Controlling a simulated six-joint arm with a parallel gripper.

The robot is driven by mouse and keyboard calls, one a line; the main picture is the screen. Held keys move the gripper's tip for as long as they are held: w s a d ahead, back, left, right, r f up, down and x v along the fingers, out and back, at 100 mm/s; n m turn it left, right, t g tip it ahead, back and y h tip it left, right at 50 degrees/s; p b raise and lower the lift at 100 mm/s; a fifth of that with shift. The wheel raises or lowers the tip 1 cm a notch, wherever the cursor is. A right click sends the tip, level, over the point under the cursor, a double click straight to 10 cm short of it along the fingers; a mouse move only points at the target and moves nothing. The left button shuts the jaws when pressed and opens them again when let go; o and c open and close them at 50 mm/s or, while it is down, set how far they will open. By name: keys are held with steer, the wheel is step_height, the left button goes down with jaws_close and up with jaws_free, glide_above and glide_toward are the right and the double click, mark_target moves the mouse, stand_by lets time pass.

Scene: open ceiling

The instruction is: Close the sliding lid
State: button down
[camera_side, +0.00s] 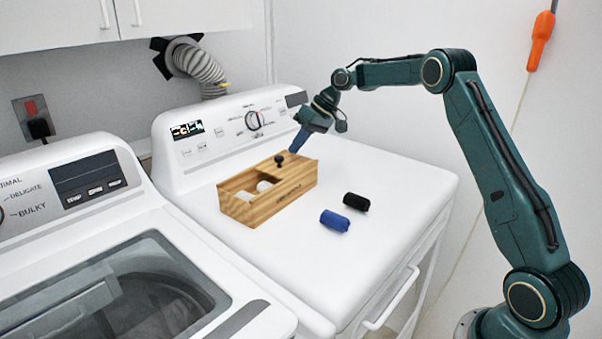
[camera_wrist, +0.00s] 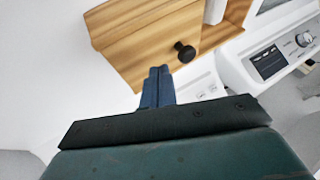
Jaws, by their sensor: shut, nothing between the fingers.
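A wooden box (camera_side: 268,208) stands on top of the white dryer. Its sliding lid (camera_side: 288,171) covers the right part of the top and carries a black knob (camera_side: 279,160). The left part of the box is open, with whitish things (camera_side: 264,186) inside. In the wrist view the lid (camera_wrist: 150,47) and knob (camera_wrist: 184,51) lie just beyond my fingertips. My gripper (camera_side: 294,150) points down near the knob, at the lid's far right end; it also shows in the wrist view (camera_wrist: 160,72). Its blue fingers are together and hold nothing. I cannot tell whether they touch the lid.
A blue roll (camera_side: 335,221) and a black roll (camera_side: 356,202) lie on the dryer top (camera_side: 400,190), right of the box. The dryer's raised control panel (camera_side: 230,128) stands behind the box. A washer (camera_side: 110,260) is at the left. The dryer top around the rolls is clear.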

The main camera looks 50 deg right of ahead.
steer(key=shift+a+f, duration=0.25)
steer(key=shift+a, duration=0.85)
steer(key=a, duration=0.8)
steer(key=s+a, duration=0.1)
steer(key=a, duration=0.3)
steer(key=shift+a, duration=0.4)
steer(key=shift+d, duration=0.1)
steer(key=d, duration=0.4)
steer(key=shift+r, duration=0.35)
steer(key=v, duration=1)
steer(key=shift+s+r, duration=0.1)
